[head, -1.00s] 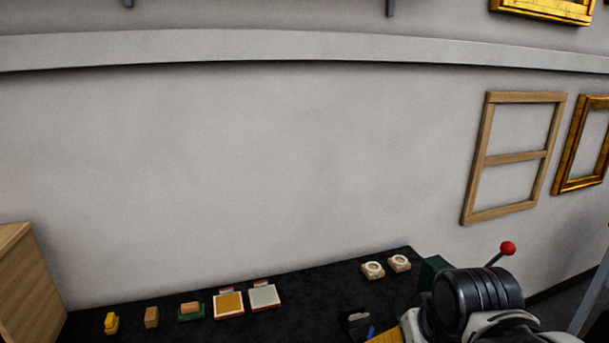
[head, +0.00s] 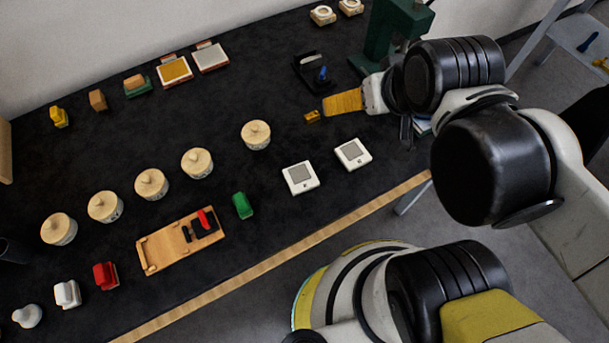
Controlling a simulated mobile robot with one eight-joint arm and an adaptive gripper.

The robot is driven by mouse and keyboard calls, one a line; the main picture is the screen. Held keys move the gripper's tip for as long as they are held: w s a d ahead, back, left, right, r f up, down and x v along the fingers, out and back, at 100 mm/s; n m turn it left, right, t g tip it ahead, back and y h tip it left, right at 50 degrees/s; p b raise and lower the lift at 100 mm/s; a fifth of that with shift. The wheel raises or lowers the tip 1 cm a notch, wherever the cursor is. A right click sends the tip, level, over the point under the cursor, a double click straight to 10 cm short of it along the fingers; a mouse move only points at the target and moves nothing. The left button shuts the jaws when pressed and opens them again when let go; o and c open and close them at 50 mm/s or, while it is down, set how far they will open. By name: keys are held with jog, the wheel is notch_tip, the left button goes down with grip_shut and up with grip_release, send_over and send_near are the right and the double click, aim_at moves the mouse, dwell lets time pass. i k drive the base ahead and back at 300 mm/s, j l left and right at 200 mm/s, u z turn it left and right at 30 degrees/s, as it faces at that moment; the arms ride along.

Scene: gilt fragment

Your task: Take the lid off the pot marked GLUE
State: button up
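A row of several round pots with pale wooden knobbed lids stands on the black bench: the leftmost pot (head: 58,230), a second (head: 105,207), a middle one (head: 151,184), a fourth (head: 197,163) and the rightmost pot (head: 255,135). All lids are on. Small dark marks show on some pot sides, too small to read, so I cannot tell which says GLUE.
A wooden board (head: 165,252) with a red-handled tool, a green block (head: 242,206) and two white square devices (head: 300,178) lie nearer the front edge. A red block (head: 105,275) stands left. A dark tray (head: 311,72) and green machine (head: 397,35) are near my arm.

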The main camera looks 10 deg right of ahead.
aim_at(255, 132)
jog(key=u, duration=1.4)
jog(key=i+l+z, duration=0.1)
jog(key=l+z, duration=0.2)
jog(key=l, duration=0.15)
